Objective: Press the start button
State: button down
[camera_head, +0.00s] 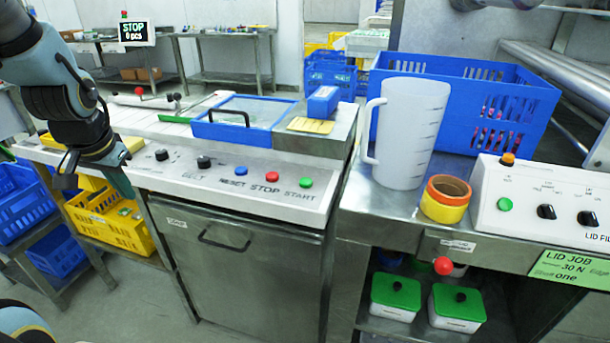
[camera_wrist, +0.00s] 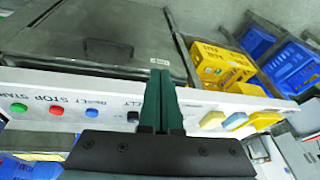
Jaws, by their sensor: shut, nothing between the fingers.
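The start button (camera_head: 306,182) is green, on the sloped front panel (camera_head: 225,186) of the machine, above the label START. In the wrist view the green start button (camera_wrist: 18,108) is at the far left. Beside it are a red stop button (camera_head: 272,176) and a blue reset button (camera_head: 240,170). My gripper (camera_head: 122,186) is at the left of the panel, well apart from the start button. In the wrist view my gripper's dark green fingers (camera_wrist: 161,100) are together with nothing between them, in front of the panel's edge.
Two black knobs (camera_head: 204,162) sit on the panel left of the buttons. A blue-framed lid (camera_head: 245,118) lies behind them. To the right stand a white jug (camera_head: 402,140) and another control box (camera_head: 540,205) with its own green button (camera_head: 505,204). A screen (camera_head: 137,32) reads STOP, 0 pcs.

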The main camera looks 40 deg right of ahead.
jog(key=d+r+m+h+p, duration=0.3)
jog(key=d+m, duration=0.5)
jog(key=d, duration=1)
jog(key=r+m+g+h, duration=0.1)
jog(key=m+g+h, duration=0.2)
jog(key=m+h, duration=0.35)
send_over(301, 182)
jog(key=m+y, duration=0.2)
jog(key=shift+s+r+p, duration=0.1)
jog(key=shift+s+p, duration=0.05)
jog(key=shift+p, duration=0.2)
notch_tip(301, 182, down, 9)
jog(key=b, duration=0.8)
jog(key=shift+f+b, duration=0.35)
jog(key=shift+f, duration=0.05)
